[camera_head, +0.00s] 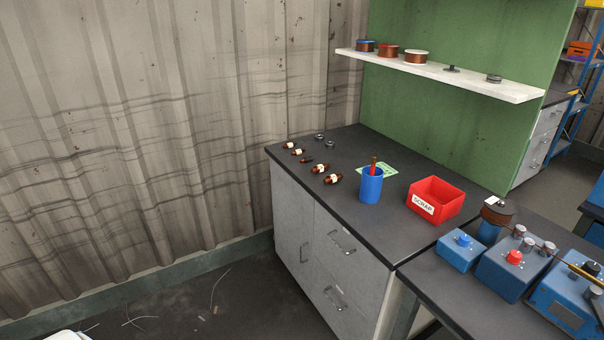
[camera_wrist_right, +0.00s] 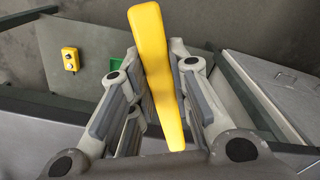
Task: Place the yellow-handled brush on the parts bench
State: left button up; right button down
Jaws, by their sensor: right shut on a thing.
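In the right wrist view, my right gripper (camera_wrist_right: 156,62) is shut on the yellow-handled brush (camera_wrist_right: 150,50). Its long yellow handle stands between the two grey fingers; no bristles show. The brush and both my grippers are out of the head view. In the head view, the dark-topped bench (camera_head: 331,215) with small parts on it stands against the corrugated wall, with grey drawers below; I take it for the parts bench.
Several small brown parts (camera_head: 320,169) lie on the bench's left side. A blue cup (camera_head: 371,188), a green card (camera_head: 388,171) and a red scrap bin (camera_head: 436,199) stand farther right. Blue boxes (camera_head: 508,273) crowd the adjoining bench. The front middle of the dark top is clear.

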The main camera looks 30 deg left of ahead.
aim_at(353, 175)
jog(key=i+j+u, duration=0.65)
jog(key=i+j, duration=0.2)
